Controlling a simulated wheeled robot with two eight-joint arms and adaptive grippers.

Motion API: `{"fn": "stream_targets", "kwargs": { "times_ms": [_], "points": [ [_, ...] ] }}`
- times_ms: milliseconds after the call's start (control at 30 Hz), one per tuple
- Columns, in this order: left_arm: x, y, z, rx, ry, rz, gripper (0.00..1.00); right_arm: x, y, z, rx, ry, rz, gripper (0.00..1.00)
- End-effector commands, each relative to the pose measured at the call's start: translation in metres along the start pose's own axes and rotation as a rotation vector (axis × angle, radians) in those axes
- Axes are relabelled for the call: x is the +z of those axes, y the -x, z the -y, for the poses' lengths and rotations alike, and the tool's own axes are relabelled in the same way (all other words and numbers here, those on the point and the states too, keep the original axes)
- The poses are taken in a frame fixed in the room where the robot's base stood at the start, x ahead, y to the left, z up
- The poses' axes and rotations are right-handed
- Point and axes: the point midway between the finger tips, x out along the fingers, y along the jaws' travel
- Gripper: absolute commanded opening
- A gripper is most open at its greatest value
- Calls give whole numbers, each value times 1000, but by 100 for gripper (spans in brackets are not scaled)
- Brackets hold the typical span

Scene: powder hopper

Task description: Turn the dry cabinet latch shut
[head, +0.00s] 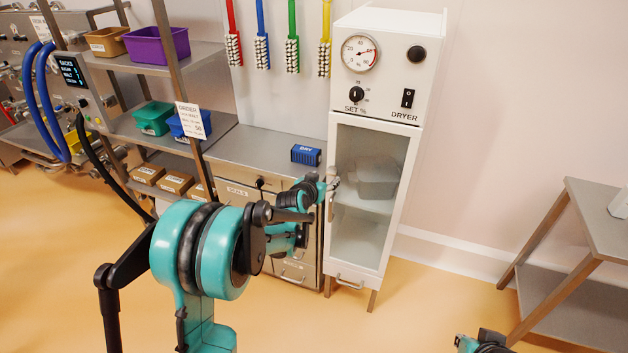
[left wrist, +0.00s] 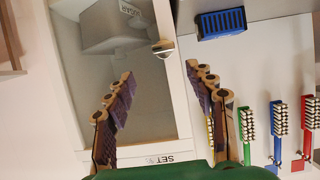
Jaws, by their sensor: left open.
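The dry cabinet (head: 392,200) is a tall white unit with a glass door and a dryer head marked DRYER. Its door looks closed. In the left wrist view, the metal latch (left wrist: 162,47) sits on the edge of the white door frame (left wrist: 180,100). In the head view I cannot make the latch out clearly behind my gripper. My left gripper (head: 328,186) is at the cabinet's left edge, about mid-door. In the wrist view its open fingers (left wrist: 163,84) straddle the line to the latch, with nothing between them. Part of my right arm (head: 485,343) shows at the bottom edge.
A steel counter (head: 255,150) with a blue box (head: 306,155) stands left of the cabinet. Coloured brushes (head: 263,50) hang above it. A shelf rack (head: 165,55) with bins is further left. A side table (head: 600,215) stands at right, with clear floor between.

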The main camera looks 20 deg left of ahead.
Motion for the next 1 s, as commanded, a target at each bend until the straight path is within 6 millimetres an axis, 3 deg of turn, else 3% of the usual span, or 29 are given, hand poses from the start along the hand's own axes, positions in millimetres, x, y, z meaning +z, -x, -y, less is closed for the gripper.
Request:
{"fn": "stream_targets", "kwargs": {
  "times_ms": [600, 967, 1000],
  "points": [
    [3, -81, 4, -5, -1, -16, 55, 10, -15, 0, 0, 0, 0, 0],
    [1, -88, 4, -5, -1, -15, 55, 11, -15, 0, 0, 0, 0, 0],
    [1, -88, 5, -5, -1, -15, 50, 11, -15, 0, 0, 0, 0, 0]
  ]
}}
